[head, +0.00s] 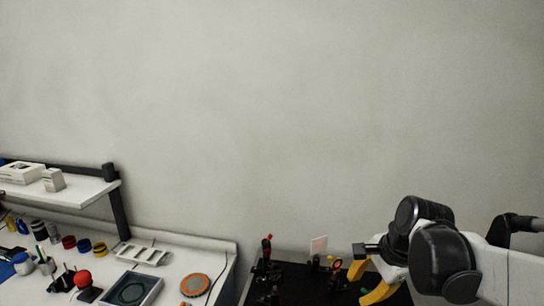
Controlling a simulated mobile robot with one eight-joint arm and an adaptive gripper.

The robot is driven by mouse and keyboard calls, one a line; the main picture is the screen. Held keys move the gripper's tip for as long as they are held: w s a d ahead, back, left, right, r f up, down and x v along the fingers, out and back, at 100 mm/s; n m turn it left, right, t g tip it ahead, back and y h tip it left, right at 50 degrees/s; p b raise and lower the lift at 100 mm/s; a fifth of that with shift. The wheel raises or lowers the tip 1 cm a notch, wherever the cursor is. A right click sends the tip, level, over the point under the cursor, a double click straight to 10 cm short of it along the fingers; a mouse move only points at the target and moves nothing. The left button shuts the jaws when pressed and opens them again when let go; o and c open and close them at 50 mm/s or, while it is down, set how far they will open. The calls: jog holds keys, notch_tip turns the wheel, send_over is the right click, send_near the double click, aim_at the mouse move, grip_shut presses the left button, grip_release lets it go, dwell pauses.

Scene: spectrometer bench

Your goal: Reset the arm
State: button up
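My arm reaches in from the right edge in the head view. My gripper (356,289) is at the lower right, with two yellow fingers pointing down and to the left. The fingers are spread apart, and I see nothing held between them. The gripper is over or in front of the right part of a black bench surface (310,296). How high it is above that surface I cannot tell. The lower finger runs close to the bottom edge of the view.
Small optical parts, including a red-topped post (266,246) and a pale upright plate (318,247), stand left of my gripper. A white bench (215,262) with a shelf (85,193), a tray (142,254) and an orange disc (195,286) is farther left. The wall above is bare.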

jog(key=s+a+f+n+t+h+b, duration=0.1)
jog(key=s+f+n+t+h+b, duration=0.1)
jog(key=s+f+n+b, duration=1)
jog(key=shift+s+a+f+n+t+b, duration=0.2)
jog(key=shift+s+f+n+t+b, duration=0.15)
jog(key=shift+s+n+t+b, duration=0.65)
jog(key=shift+w+g, duration=0.35)
jog(key=shift+g, duration=0.05)
